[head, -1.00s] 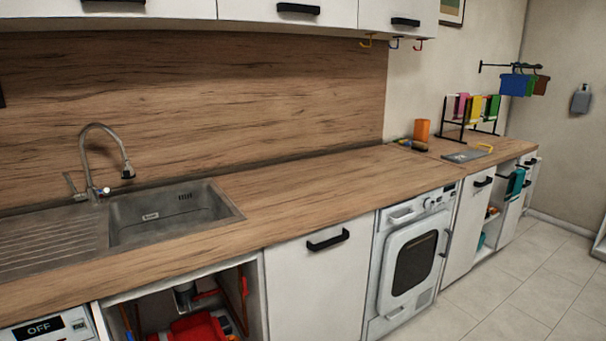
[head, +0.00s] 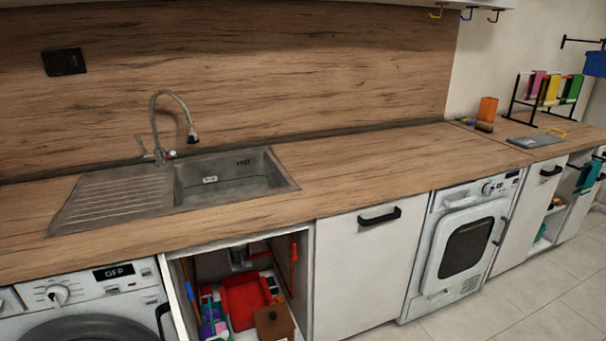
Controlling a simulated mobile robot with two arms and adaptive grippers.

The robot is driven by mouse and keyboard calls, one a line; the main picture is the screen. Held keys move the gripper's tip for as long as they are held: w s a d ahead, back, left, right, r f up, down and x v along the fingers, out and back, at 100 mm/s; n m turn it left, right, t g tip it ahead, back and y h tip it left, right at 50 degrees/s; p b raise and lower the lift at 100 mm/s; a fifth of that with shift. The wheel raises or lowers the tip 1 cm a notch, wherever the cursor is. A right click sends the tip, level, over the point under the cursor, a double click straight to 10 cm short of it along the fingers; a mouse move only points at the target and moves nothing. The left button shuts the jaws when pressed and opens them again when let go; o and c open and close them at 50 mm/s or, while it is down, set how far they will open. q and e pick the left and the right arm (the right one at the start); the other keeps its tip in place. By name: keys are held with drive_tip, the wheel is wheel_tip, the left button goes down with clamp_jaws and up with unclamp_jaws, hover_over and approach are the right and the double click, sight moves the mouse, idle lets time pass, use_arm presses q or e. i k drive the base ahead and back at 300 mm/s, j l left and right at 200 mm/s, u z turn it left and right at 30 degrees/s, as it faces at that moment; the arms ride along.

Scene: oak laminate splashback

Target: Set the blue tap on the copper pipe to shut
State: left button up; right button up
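The open cabinet under the sink (head: 305,290) shows thin copper-orange pipes on its side walls. One pipe (head: 293,268) runs down the right wall, and another (head: 189,285) shows at the left wall. Neither of my grippers is in view.
In the cabinet are a red tub (head: 245,298), a brown box (head: 275,323) and several coloured items. Above are the steel sink (head: 285,180) and faucet (head: 158,125). A washing machine (head: 90,290) stands left, a white dryer (head: 465,245) right. The worktop's middle is clear.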

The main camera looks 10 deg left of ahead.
sight(191, 295)
drive_tip(key=k+j+u, duration=0.1)
drive_tip(key=j+u, duration=0.2)
drive_tip(key=j, duration=0.25)
drive_tip(key=j+u, duration=0.25)
drive_tip(key=j, duration=0.25)
drive_tip(key=l+u, duration=0.25)
drive_tip(key=l, duration=0.3)
drive_tip(key=l+u, duration=0.25)
drive_tip(key=l, duration=0.25)
drive_tip(key=k+l+u, duration=0.25)
drive_tip(key=l, duration=0.25)
drive_tip(key=l+u, duration=0.25)
drive_tip(key=l, duration=0.3)
